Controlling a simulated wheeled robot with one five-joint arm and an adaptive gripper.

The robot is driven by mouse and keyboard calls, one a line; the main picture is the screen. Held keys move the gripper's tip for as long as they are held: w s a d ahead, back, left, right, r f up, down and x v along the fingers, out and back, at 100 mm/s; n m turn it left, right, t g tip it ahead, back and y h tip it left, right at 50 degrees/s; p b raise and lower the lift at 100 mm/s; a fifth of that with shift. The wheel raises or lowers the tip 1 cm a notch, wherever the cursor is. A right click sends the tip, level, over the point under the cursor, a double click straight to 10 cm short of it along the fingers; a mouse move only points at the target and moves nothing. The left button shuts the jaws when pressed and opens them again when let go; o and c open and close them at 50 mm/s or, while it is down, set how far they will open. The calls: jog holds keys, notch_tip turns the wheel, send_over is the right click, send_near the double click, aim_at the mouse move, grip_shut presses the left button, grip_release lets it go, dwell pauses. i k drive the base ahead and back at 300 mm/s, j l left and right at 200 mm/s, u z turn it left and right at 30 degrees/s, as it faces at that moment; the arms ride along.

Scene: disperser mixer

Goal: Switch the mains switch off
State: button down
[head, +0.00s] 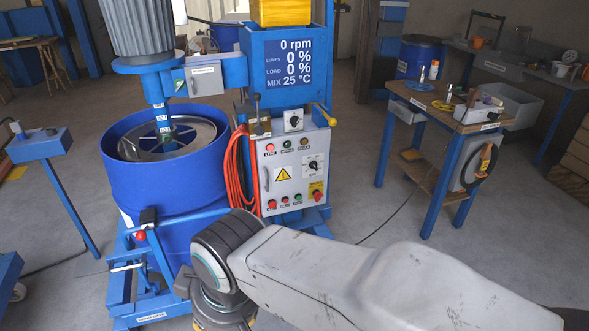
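The grey control panel (296,177) is on the front of the blue mixer. A dark rotary knob on a white plate (293,121) sits above it, and another (313,167) sits on its right side. A red control on a yellow plate (316,191) is at the lower right. The labels are too small to tell which is the mains switch or how it is set. The red lamp (270,148) at the upper left appears lit.
The display (289,63) reads 0 rpm. A blue vat (165,185) stands left of the panel, and an orange hose (240,170) hangs beside it. A bench (425,115) stands at the right. Open floor (365,160) lies between bench and mixer, crossed by a cable.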

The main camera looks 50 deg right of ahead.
aim_at(318, 196)
jog(key=z, duration=1.05)
